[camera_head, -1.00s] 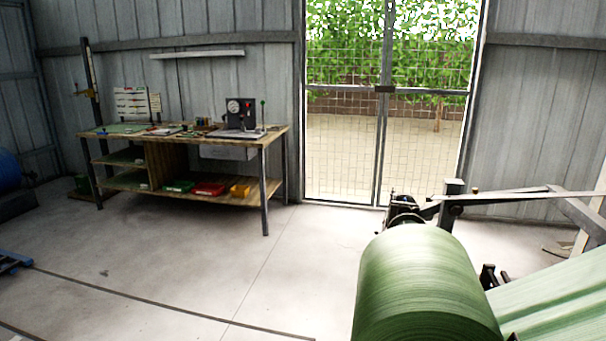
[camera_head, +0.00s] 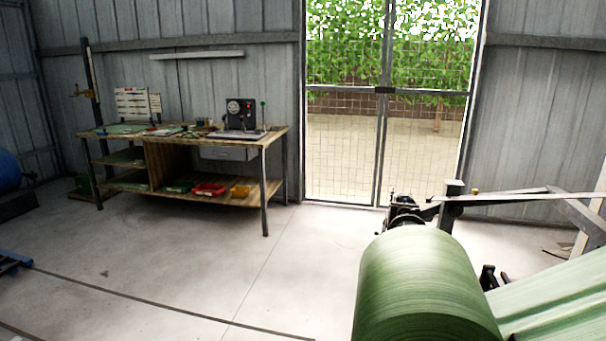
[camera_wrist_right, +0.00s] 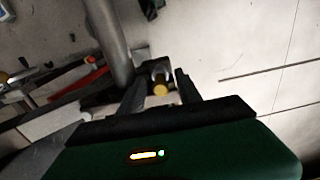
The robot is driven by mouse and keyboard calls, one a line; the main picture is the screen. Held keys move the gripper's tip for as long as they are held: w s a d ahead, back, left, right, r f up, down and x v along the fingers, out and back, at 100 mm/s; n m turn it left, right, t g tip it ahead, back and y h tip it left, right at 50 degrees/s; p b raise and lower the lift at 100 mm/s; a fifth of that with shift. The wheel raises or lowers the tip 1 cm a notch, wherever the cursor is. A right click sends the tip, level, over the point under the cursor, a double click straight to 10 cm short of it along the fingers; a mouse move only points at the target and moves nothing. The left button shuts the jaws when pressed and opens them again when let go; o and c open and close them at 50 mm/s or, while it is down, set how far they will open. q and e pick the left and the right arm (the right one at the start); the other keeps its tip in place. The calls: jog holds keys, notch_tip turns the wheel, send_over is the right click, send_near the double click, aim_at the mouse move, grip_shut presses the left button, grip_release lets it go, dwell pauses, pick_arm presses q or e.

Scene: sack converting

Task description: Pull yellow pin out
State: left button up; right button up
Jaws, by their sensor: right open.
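The yellow pin (camera_wrist_right: 160,89) shows its round yellow end in the right wrist view, between the two dark fingers of my right gripper (camera_wrist_right: 160,82). The fingers stand apart on either side of it, and I cannot tell whether either touches it. In the head view a small yellow knob (camera_head: 475,191), likely the same pin, is by the metal bar beside the dark post. My left gripper is in neither view, and my right gripper does not show in the head view.
A large green roll (camera_head: 420,285) fills the lower right, with a green sheet (camera_head: 560,300) beside it. A grey metal arm (camera_head: 572,212) reaches to the right edge. A workbench (camera_head: 190,140) stands at the back left. The floor (camera_head: 250,260) between is mostly clear.

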jog(key=shift+r+p, duration=0.1)
jog(key=shift+p, duration=0.2)
grip_shut()
dwell(0.4)
dwell(1.2)
jog(key=shift+d+r+p, duration=0.1)
jog(key=shift+r+p, duration=2.85)
jog(key=shift+p, duration=0.2)
